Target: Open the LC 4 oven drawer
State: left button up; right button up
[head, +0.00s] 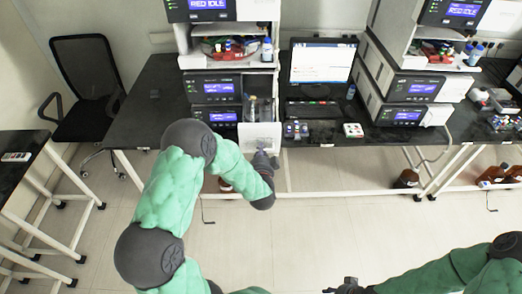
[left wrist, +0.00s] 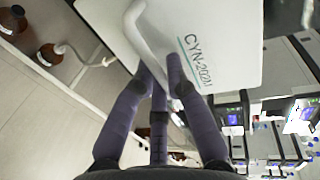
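The white oven drawer front (head: 259,136) stands low beside the left instrument stack in the head view. My left gripper (head: 264,158) is at this front in the head view. In the left wrist view its dark fingers (left wrist: 160,70) converge on both sides of the handle and appear shut on it; part of the handle is hidden behind them. My right gripper (head: 345,286) is at the bottom edge of the head view, far from the drawer; its fingers are unclear.
Instrument stacks with blue displays (head: 218,88) stand on the black bench, with a monitor (head: 322,62) between them. A chair (head: 88,75) is at the left. The floor in front is clear.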

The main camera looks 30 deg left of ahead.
pick_arm(q)
jog(key=shift+o, duration=0.9)
jog(key=v, duration=1.2)
jog(key=shift+w+f, duration=0.1)
